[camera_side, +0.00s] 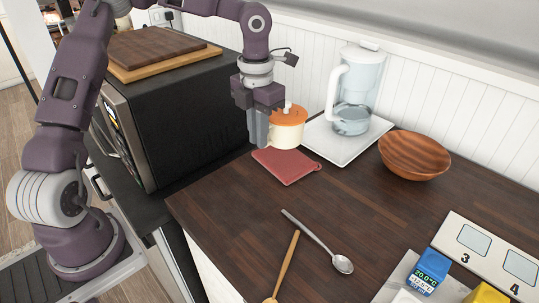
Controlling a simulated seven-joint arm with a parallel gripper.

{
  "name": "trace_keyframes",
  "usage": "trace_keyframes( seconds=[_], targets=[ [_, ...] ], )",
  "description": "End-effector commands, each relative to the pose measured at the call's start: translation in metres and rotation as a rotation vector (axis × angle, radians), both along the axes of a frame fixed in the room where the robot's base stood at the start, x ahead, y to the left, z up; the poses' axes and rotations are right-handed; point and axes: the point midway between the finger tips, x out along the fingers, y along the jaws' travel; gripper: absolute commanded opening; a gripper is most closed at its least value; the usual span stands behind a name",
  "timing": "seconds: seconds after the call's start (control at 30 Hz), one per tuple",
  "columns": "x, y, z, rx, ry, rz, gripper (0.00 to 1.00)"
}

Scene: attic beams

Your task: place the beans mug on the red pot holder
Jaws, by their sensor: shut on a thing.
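The beans mug (287,132) is cream with an orange top and a small pale knob or object on top. My gripper (262,130) points down at the mug's left side and is shut on it. The mug is upright. The red pot holder (285,167) lies flat on the dark wooden counter, just below the mug in the picture. The mug's base shows at the pot holder's back edge. I cannot tell whether it hovers or touches. The finger grip itself is partly hidden.
A clear pitcher (356,95) stands on a white tray (318,142) behind, close to the mug. A wooden bowl (413,157) is to the right. A metal spoon (315,240) and wooden spoon (286,265) lie in front. A black microwave (185,115) stands left.

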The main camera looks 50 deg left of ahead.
Motion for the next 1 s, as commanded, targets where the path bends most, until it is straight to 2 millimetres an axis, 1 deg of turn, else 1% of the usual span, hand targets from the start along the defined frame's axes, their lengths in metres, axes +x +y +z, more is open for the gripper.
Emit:
trace_keyframes(
  seconds=[0.03, 0.17, 0.33, 0.4, 0.67, 0.7, 0.77, 0.8, 1.0],
  targets=[
    [-0.001, -0.001, -0.009, -0.001, 0.002, -0.004, 0.0],
    [-0.001, 0.0, -0.025, 0.0, 0.001, -0.002, 0.0],
    [-0.001, -0.001, -0.054, -0.001, 0.002, -0.001, 0.0],
    [0.0, 0.0, -0.057, -0.001, -0.002, -0.001, 0.0],
    [0.0, 0.0, -0.059, 0.0, -0.002, -0.001, 0.0],
    [0.0, 0.0, -0.059, 0.0, -0.001, 0.0, 0.18],
    [0.0, 0.0, -0.059, 0.0, -0.001, 0.0, 0.3],
    [0.0, 0.0, -0.058, 0.0, -0.001, 0.0, 0.33],
    [0.0, 0.0, -0.058, 0.0, -0.001, 0.0, 0.33]
  ],
)
